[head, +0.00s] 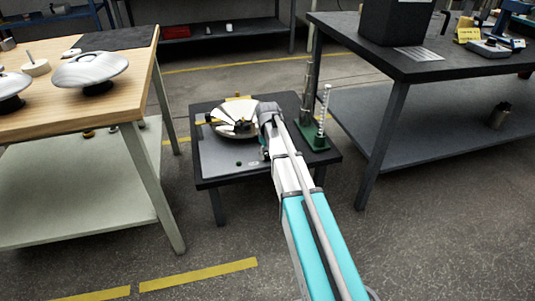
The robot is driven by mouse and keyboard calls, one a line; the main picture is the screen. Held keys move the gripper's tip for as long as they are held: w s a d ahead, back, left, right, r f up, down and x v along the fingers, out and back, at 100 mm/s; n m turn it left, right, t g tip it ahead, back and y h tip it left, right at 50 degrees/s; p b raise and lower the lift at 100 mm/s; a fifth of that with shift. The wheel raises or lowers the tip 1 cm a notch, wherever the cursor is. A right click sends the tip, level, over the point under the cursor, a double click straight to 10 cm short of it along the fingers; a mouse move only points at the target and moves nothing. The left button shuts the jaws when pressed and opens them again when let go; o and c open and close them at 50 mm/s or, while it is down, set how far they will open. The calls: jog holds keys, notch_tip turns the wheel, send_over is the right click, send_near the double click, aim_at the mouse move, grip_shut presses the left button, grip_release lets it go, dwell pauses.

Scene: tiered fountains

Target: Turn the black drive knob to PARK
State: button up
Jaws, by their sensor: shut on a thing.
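My gripper (265,152) is at the end of my arm, low over the right part of a small low table (207,172) in the head view. It is small and mostly covered by my wrist. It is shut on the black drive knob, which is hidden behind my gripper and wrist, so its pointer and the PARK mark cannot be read. A small pale label (253,163) and a small dark green button (238,163) show near the table's front.
A wooden bench (130,60) with metal domes (90,68) stands left. A dark bench (400,68) with a black box (394,20) stands right. Floor in front is clear.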

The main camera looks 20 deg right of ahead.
jog(key=shift+m, duration=1)
jog(key=o, duration=1.1)
jog(key=shift+o, duration=0.2)
jog(key=shift+n, duration=0.4)
